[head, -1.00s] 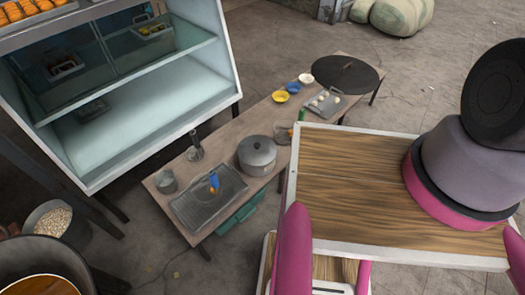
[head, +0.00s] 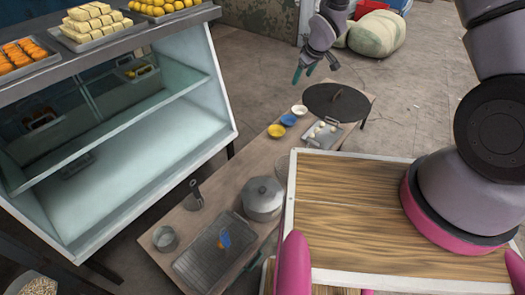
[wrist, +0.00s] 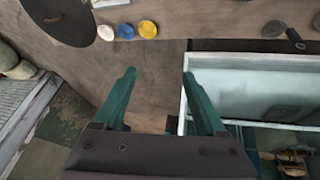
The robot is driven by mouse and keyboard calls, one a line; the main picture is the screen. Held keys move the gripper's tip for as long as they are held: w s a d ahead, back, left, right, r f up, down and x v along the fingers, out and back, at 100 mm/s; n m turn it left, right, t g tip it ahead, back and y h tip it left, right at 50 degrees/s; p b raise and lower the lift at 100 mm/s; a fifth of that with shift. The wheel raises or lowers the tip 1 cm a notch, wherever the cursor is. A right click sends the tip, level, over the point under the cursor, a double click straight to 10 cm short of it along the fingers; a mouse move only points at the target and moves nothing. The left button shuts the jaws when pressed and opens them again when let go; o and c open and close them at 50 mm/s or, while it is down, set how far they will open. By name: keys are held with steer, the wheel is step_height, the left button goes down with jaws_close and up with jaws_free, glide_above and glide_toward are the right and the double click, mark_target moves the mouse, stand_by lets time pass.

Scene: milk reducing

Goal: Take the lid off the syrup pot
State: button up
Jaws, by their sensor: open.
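The syrup pot (head: 263,206) looks like the grey metal pot on the narrow wooden table in the head view. Its round grey lid (head: 263,188) sits on top, with a small dark knob. A round grey thing near the upper right of the wrist view may be the pot's lid; I cannot tell.
A glass display case (head: 140,150) stands along the table's left side. The table also holds a mesh tray (head: 205,262), a metal cup (head: 165,239), a dark upright holder (head: 194,197), small bowls (head: 288,119) and a dark round griddle (head: 320,97). A wooden-topped surface (head: 350,190) is near right.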

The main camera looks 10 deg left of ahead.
steer(key=s+a+f+n+g+y, duration=0.1)
steer(key=s+a+f+n, duration=0.15)
steer(key=f, duration=0.65)
steer(key=s+a+f+n+g, duration=0.1)
steer(key=s+a+f, duration=0.3)
steer(key=f, duration=0.5)
steer(key=n+g+y, duration=0.1)
steer(key=n+g, duration=0.1)
steer(key=n, duration=0.1)
glide_toward(263, 189)
steer(key=shift+n, duration=0.25)
steer(key=shift+x, duration=4.3)
jaws_close()
